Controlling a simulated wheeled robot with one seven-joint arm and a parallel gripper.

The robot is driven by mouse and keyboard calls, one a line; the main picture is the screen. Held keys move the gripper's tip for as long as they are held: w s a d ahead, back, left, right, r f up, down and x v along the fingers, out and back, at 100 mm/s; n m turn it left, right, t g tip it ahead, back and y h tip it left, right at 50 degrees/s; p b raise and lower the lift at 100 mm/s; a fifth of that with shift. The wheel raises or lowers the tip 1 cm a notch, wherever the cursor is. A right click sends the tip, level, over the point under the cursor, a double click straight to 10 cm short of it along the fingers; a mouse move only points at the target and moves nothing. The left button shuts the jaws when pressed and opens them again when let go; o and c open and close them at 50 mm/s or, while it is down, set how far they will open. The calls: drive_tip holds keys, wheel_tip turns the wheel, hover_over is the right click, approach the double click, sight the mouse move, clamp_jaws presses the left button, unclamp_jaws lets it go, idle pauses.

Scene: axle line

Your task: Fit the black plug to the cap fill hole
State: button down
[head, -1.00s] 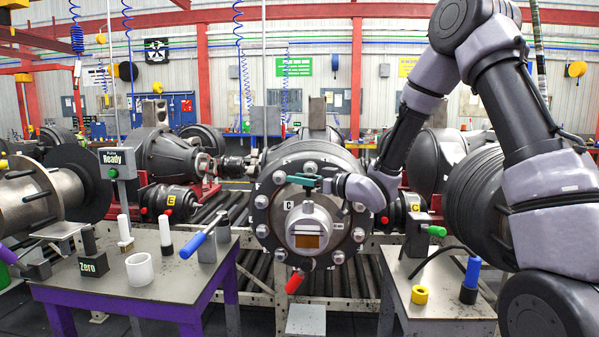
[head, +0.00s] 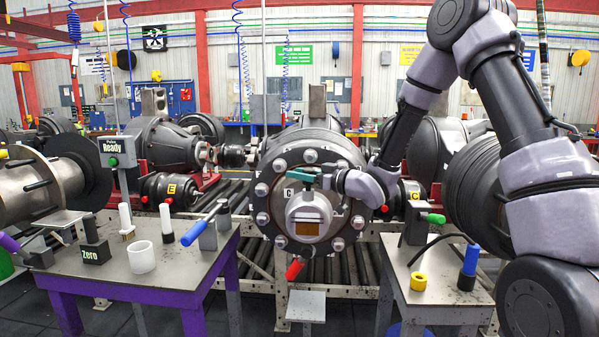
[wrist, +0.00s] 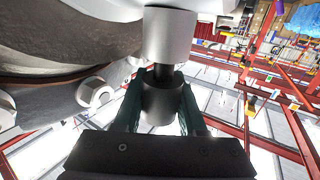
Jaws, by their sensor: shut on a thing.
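The cap (head: 322,212) is a light grey round piece with a brown window, fixed at the centre of the dark bolted axle hub (head: 262,218). My gripper (head: 302,178), with green fingers, is at the top of the cap in the head view. In the wrist view, my gripper (wrist: 164,92) is shut on the black plug (wrist: 161,106), a dark cylinder with a narrower stem. The stem's end meets a light grey cylindrical boss (wrist: 168,35), in line with it. How far the stem is in is hidden. The plug cannot be made out in the head view.
A purple-legged table (head: 180,275) at left carries a white cup (head: 141,257), a blue-handled tool (head: 193,234) and a Zero block (head: 95,250). A small right table (head: 440,290) holds a yellow ring (head: 418,282) and a blue-topped cylinder (head: 469,266). Hub bolts (wrist: 95,92) lie close left of my gripper.

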drive_tip(key=shift+f, duration=0.75)
drive_tip(key=shift+f, duration=0.2)
drive_tip(key=shift+c, duration=2)
unclamp_jaws()
drive_tip(key=shift+d, duration=0.1)
drive_tip(key=v, duration=0.9)
drive_tip(key=shift+s+d, duration=0.55)
drive_tip(key=shift+d, duration=0.05)
